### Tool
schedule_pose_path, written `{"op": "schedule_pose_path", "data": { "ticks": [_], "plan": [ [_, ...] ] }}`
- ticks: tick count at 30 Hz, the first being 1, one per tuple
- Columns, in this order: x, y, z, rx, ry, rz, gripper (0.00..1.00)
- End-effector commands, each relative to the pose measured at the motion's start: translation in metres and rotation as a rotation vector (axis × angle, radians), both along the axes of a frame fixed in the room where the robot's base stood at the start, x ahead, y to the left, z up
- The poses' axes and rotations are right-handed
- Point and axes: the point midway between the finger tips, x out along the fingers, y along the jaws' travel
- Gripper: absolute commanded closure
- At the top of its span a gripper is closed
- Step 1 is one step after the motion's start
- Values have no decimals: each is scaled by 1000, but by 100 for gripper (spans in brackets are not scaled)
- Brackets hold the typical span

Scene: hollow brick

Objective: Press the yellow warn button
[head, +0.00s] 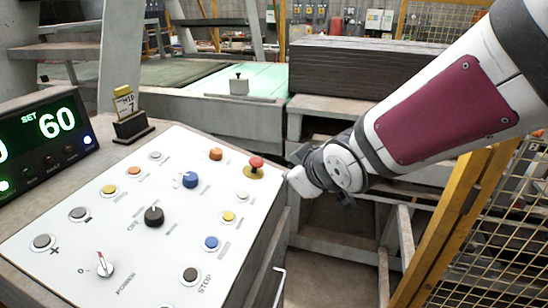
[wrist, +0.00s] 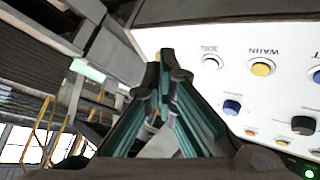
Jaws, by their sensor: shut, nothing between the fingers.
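The yellow warn button (head: 228,216) is on the right side of the white, sloped control panel, between a pale button and a blue one. In the wrist view, the warn button (wrist: 262,68) shows to the right of my fingertips, with its WARN label beside it. My gripper (head: 298,184) is just past the panel's right edge in the head view, apart from the button. In the wrist view, my gripper (wrist: 165,68) has its fingers together with nothing between them.
A red mushroom button (head: 256,163) stands up near the panel's right edge, close to my gripper. Blue (head: 190,180) and black (head: 154,217) knobs also stick up. A second yellow button (head: 109,190) is on the left. A yellow-framed mesh fence (head: 460,215) stands at right.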

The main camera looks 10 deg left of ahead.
Motion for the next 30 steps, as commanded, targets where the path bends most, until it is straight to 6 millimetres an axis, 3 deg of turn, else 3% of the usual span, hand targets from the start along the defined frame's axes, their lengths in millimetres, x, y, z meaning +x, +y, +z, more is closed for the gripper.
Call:
{"op": "schedule_pose_path", "data": {
  "ticks": [1, 4, 10, 24, 30],
  "plan": [
    [-17, 20, 15, 6, -21, 49, 100],
    [-34, 53, 29, 27, -69, 133, 100],
    [-58, 93, 42, 58, -126, 236, 100],
    [-61, 102, 42, 67, -141, 258, 100],
    [-61, 105, 30, 67, -137, 260, 100]
  ]
}}
